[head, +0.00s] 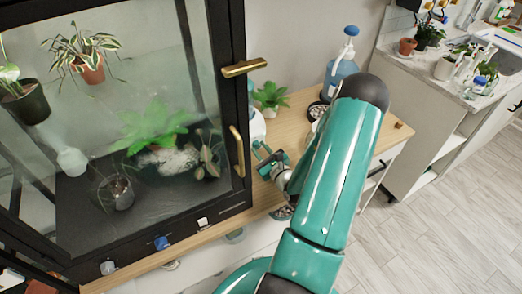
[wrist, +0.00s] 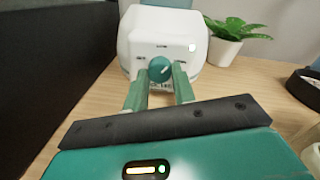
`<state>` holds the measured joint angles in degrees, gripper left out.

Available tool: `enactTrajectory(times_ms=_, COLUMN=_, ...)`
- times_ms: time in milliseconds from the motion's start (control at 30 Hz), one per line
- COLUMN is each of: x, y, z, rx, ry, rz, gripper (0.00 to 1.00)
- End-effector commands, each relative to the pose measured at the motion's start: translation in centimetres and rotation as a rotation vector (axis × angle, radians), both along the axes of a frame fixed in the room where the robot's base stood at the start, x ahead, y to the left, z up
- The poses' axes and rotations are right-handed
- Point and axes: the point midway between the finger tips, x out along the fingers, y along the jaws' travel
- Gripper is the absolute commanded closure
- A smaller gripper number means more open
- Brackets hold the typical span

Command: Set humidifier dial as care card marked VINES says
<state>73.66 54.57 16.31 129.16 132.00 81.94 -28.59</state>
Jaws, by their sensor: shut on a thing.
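The white humidifier (wrist: 140,30) stands on the wooden top in the wrist view, with a round teal dial (wrist: 159,69) on its front. Small labels sit around the dial, too small to read. A pale mark on the dial appears to point to the upper right. My gripper (wrist: 161,76) is shut on the dial, one finger on each side. In the head view my gripper (head: 268,160) is beside the glass cabinet, and only a sliver of the humidifier (head: 257,126) shows. I cannot make out a care card marked VINES in either view.
A black-framed glass cabinet (head: 238,200) with brass handles and several plants stands close on the left. A leafy plant in a white pot (wrist: 222,50) is right of the humidifier. A blue pump bottle (head: 340,75) stands farther back. Bare wooden top (wrist: 255,85) lies to the right.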

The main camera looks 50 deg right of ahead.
Motion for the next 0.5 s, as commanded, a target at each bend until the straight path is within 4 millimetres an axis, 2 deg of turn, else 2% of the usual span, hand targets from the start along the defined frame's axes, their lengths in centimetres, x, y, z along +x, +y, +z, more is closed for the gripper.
enactTrajectory(times_ms=500, x=0.05, y=0.05, z=-0.09, rx=0.345, ry=-0.109, rz=0.001, gripper=0.97)
